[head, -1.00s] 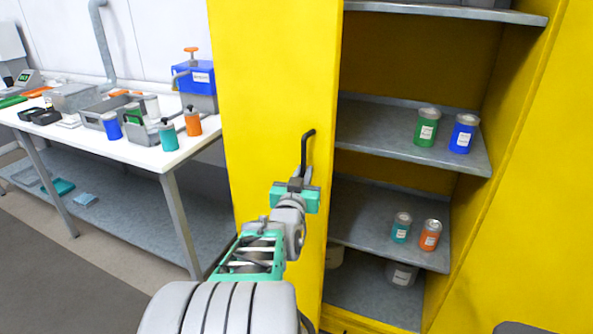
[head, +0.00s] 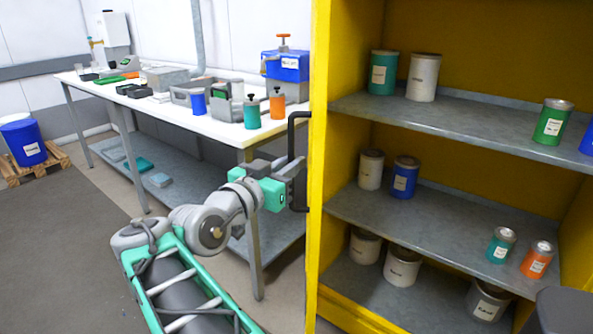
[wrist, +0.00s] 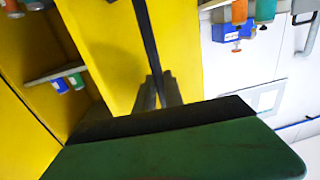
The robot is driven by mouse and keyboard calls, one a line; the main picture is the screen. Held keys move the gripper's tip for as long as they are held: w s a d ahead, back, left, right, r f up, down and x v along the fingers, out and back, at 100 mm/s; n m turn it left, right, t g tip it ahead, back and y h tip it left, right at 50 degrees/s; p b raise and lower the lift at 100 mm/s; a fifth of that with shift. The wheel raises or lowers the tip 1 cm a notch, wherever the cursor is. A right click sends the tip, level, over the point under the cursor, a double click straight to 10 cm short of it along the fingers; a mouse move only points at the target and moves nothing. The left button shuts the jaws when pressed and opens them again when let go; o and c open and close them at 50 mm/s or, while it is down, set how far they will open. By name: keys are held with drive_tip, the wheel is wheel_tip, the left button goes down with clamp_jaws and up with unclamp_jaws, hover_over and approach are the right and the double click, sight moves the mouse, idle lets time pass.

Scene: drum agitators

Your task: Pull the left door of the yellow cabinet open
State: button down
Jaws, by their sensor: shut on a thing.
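The yellow cabinet (head: 480,45) stands open at the right of the head view, its shelves showing. Its left door (head: 317,130) is swung outward and seen nearly edge-on; its yellow face shows in the wrist view (wrist: 105,45). The black bar handle (head: 291,128) stands off the door's outer face, on the left. My gripper (head: 297,178) is shut on the handle's upright bar at the door's left. In the wrist view the dark bar (wrist: 146,35) runs down between my fingers (wrist: 157,92). The exact finger contact is partly hidden.
Several cans, such as a green can (head: 552,122), stand on the cabinet shelves (head: 440,215). A white workbench (head: 190,118) with bottles and a blue box (head: 286,66) stands behind my arm. A blue drum (head: 24,140) on a pallet is far left. Grey floor lies open at left.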

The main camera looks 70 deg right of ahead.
drive_tip(key=shift+w, duration=0.25)
drive_tip(key=shift+r, duration=0.1)
drive_tip(key=c, duration=1.5)
unclamp_jaws()
drive_tip(key=shift+d, duration=0.1)
drive_tip(key=shift+o, duration=0.2)
drive_tip(key=shift+s, duration=0.1)
